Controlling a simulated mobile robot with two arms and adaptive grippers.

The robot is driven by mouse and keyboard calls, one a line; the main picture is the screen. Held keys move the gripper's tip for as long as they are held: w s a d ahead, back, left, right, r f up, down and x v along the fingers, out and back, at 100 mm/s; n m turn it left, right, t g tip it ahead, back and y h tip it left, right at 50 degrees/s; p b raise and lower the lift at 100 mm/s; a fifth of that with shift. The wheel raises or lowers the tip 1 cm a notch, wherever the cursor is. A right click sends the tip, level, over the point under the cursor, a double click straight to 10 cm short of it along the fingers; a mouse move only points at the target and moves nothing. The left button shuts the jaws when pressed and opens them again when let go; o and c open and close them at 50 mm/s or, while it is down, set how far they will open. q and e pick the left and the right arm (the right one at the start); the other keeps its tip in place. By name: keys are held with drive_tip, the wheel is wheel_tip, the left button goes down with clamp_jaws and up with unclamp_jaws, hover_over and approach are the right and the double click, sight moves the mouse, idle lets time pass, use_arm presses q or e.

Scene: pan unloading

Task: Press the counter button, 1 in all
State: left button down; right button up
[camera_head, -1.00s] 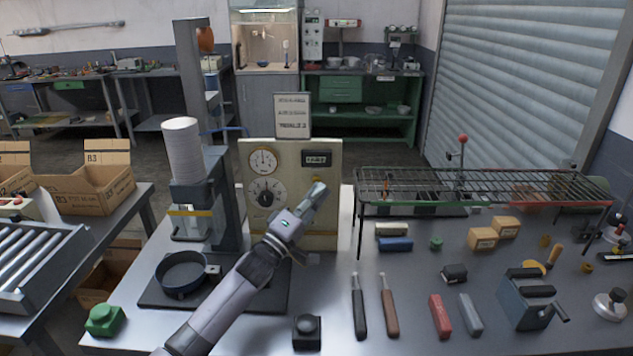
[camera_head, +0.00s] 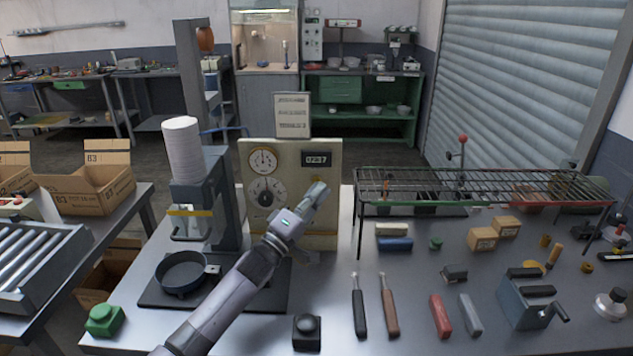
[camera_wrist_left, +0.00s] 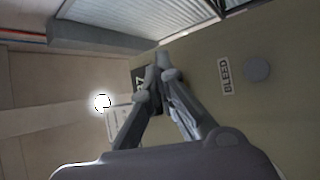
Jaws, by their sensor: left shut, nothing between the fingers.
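The cream panel (camera_head: 325,222) stands upright behind the press, with a dark counter window (camera_head: 317,159) at its upper right, reading about 0237. My left gripper (camera_head: 321,187) is shut and empty, its fingertips just below that window and in front of the panel. In the left wrist view the shut fingers (camera_wrist_left: 162,68) overlap the dark counter window (camera_wrist_left: 139,82). A grey round button (camera_wrist_left: 257,69) beside a BLEED label is apart from them. The counter button itself is not clearly visible, and the fingers may cover it. I cannot tell whether the fingertips touch the panel. My right gripper is out of view.
The press with a white cylinder (camera_head: 182,150) and a dark pan (camera_head: 183,272) stands left of my arm. A black domed block (camera_head: 307,331) and handled tools lie in front. A wire rack (camera_head: 480,185) stands at right, with small blocks below it.

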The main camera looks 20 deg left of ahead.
use_arm(q)
drive_tip(key=shift+w+a, duration=0.1)
drive_tip(key=shift+w, duration=0.15)
drive_tip(key=shift+w+a+b, duration=0.15)
drive_tip(key=shift+w+b, duration=0.2)
drive_tip(key=shift+w, duration=0.1)
idle(0.6)
idle(0.4)
drive_tip(key=shift+s+d+p, duration=0.25)
drive_tip(key=shift+s+p, duration=0.5)
drive_tip(key=shift+s, duration=0.15)
drive_tip(key=s+p, duration=0.2)
drive_tip(key=s+d+p, duration=0.1)
drive_tip(key=s, duration=0.1)
drive_tip(key=shift+s+d+p, duration=0.2)
drive_tip(key=shift+s+p, duration=0.15)
drive_tip(key=shift+p, duration=0.05)
